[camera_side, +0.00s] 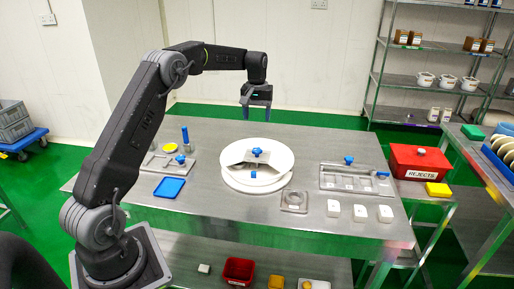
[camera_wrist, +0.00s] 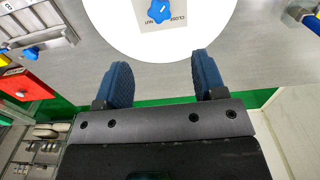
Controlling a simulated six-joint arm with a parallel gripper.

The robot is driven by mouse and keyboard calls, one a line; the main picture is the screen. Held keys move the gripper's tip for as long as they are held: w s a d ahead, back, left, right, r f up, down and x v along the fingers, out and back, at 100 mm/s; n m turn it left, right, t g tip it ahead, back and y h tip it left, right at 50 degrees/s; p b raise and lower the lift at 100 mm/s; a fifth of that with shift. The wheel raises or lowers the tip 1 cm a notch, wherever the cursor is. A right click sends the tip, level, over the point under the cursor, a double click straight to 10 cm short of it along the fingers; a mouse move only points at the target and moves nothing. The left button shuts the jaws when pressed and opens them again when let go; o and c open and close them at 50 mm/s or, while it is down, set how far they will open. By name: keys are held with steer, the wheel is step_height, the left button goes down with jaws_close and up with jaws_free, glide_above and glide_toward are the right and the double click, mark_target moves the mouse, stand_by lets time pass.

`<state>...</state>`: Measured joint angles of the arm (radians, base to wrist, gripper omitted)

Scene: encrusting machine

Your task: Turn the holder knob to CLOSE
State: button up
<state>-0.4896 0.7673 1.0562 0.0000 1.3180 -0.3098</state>
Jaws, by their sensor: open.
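A blue star-shaped knob (camera_side: 256,152) sits on top of a bent metal holder (camera_side: 240,157) on a round white turntable (camera_side: 284,160). In the wrist view a blue star knob (camera_wrist: 161,9) shows at the top edge, partly cut off, on a pale plate with lettering that includes CLOSE. A smaller blue part (camera_side: 253,175) is at the front of the holder. My gripper (camera_side: 256,116) hangs above and behind the turntable, fingers pointing down. Its two blue fingers also show in the wrist view (camera_wrist: 161,62), apart with nothing between them, clear of the knob.
A fixture with a blue knob (camera_side: 349,160) is right of the turntable; another fixture (camera_side: 168,163) and a blue tray (camera_side: 169,187) are left. A red REJECTS box (camera_side: 418,162) stands at the right. White blocks (camera_side: 360,213) line the front edge.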

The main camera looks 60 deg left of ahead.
mark_target(257, 149)
step_height(257, 149, down, 13)
steer(key=shift+r, duration=0.1)
stand_by(0.3)
jaws_close()
stand_by(0.5)
